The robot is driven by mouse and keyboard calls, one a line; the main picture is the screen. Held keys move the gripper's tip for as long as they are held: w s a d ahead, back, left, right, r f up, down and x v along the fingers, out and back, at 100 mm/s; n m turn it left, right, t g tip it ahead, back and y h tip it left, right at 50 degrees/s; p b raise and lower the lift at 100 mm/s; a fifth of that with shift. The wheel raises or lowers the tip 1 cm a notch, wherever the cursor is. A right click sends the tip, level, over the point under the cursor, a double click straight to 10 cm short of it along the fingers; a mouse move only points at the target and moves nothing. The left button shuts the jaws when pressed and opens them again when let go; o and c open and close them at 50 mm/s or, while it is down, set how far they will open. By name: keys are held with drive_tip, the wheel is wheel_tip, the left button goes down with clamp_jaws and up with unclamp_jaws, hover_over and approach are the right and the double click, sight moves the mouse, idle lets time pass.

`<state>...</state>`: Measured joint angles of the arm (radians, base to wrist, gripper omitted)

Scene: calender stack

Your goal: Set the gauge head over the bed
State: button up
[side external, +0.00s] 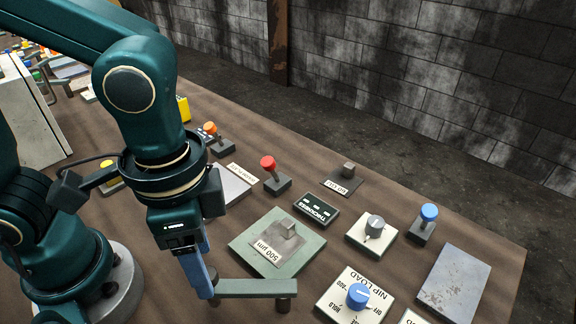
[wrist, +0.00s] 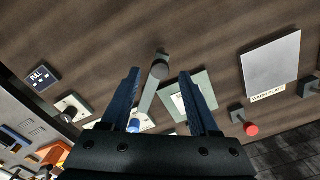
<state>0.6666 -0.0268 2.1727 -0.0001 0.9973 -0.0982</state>
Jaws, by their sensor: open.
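A grey-green swing bar (side external: 258,288), which looks like the gauge head's arm, lies level in front of the green square bed plate (side external: 247,240). A dark post is under its right end. The bed holds a small plate labelled 500 µm (side external: 268,250). My gripper (side external: 205,286) is open at the bar's left end, beside the bed. In the wrist view, the bar (wrist: 149,97) runs between my open fingers (wrist: 160,73), with a dark round knob (wrist: 160,68) at its end between the fingertips. I cannot tell whether they touch. The bed (wrist: 172,101) is partly hidden by a finger.
Right of the bed are a THICKNESS display (side external: 316,208), a grey knob (side external: 375,228), a blue NIP LOAD knob (side external: 358,296) and a blue-topped lever (side external: 427,218). A red-topped lever (side external: 270,170) stands behind.

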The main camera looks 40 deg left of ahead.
drive_tip(key=shift+f, duration=1)
clamp_jaws()
idle(0.8)
